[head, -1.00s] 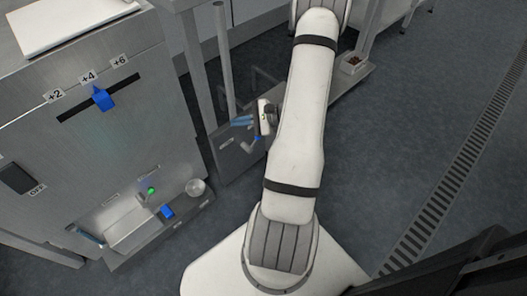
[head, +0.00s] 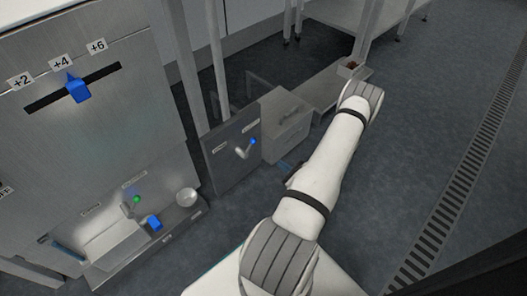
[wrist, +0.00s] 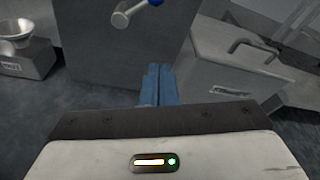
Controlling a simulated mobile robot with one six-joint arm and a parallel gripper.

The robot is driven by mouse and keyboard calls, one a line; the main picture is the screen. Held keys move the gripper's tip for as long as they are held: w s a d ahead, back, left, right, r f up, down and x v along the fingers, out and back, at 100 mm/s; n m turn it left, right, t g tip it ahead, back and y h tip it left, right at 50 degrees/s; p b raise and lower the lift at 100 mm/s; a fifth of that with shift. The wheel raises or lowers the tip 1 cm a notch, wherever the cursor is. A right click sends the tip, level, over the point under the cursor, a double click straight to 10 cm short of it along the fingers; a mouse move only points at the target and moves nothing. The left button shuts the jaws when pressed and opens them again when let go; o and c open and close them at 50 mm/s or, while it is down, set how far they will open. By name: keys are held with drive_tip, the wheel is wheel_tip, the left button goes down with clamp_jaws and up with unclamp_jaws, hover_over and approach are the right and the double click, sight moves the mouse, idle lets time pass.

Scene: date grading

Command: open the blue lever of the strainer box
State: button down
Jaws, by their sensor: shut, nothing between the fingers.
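The lever (head: 242,152) is a pale handle with a blue knob (head: 253,141) at its upper right end. It is mounted on an upright grey panel (head: 222,168) with two small labels, too small to read; the knob is near the right one. In the wrist view the lever (wrist: 128,14) is at the top edge, its blue knob cut off by the frame. My gripper (wrist: 160,70) has blue fingers, shut together and empty. In the head view my gripper (head: 287,166) is low, right of the panel, partly hidden by my arm, and apart from the lever.
A grey box with a bar handle (head: 287,135) stands right of the panel and close to my gripper. A machine with a blue slider (head: 78,91) and a small bowl (head: 186,197) is at the left. Open floor lies to the right.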

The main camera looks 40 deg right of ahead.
drive_tip(key=w+a+r+b, duration=0.1)
drive_tip(key=w+b, duration=0.4)
drive_tip(key=w, duration=0.6)
drive_tip(key=shift+w+a, duration=0.15)
drive_tip(key=shift+w, duration=0.05)
